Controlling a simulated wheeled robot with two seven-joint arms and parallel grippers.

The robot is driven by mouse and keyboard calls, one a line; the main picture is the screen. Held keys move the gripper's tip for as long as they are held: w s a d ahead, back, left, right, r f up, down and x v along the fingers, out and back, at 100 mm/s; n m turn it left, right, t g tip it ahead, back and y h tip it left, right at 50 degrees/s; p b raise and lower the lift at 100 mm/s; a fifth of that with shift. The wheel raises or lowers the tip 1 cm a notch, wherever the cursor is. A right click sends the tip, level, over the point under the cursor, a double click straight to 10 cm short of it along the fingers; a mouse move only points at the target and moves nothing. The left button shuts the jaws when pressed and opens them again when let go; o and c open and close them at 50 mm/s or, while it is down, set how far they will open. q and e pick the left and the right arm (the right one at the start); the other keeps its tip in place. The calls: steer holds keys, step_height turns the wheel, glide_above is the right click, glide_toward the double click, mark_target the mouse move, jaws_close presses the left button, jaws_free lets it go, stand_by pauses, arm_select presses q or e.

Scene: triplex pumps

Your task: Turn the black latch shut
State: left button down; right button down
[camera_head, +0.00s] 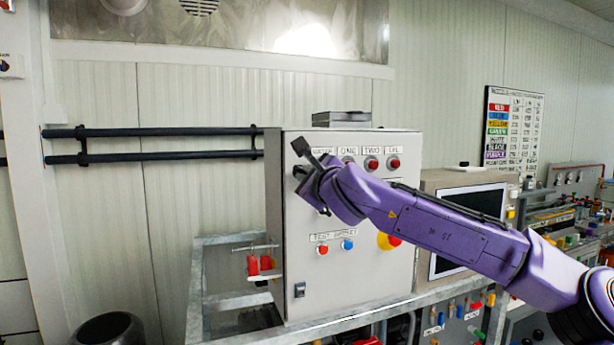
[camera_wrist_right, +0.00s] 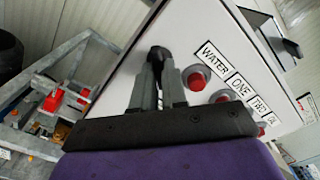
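The grey control cabinet (camera_head: 345,262) has a closed-looking front door. A black latch (camera_head: 299,289) sits low on its left edge. In the right wrist view a black latch-like piece (camera_wrist_right: 158,53) shows at the fingertips, near the cabinet's upper left edge. My right gripper (camera_head: 300,172) is at that upper left part of the door. In the wrist view its two grey fingers (camera_wrist_right: 159,78) stand either side of a narrow gap, with the black piece at their tips. Whether they grip it or only surround it, I cannot tell. My left gripper is not in view.
Red buttons (camera_head: 371,164) under labels line the door's top, and a yellow-and-red emergency button (camera_head: 388,241) sits below my arm. Red padlocks (camera_head: 259,265) hang left of the cabinet. A screen box (camera_head: 468,190) stands at right. Dark pipes (camera_head: 160,132) run along the wall.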

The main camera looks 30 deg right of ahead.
steer(key=shift+n, duration=0.3)
steer(key=n+p, duration=0.1)
steer(key=n, duration=0.3)
steer(key=shift+r, duration=0.15)
steer(key=shift+n+p, duration=0.9)
steer(key=shift+n, duration=0.7)
steer(key=c, duration=1.2)
jaws_free()
steer(key=shift+o, duration=0.2)
steer(key=b+v, duration=0.4)
steer(key=v, duration=0.6)
steer(key=shift+s, duration=0.25)
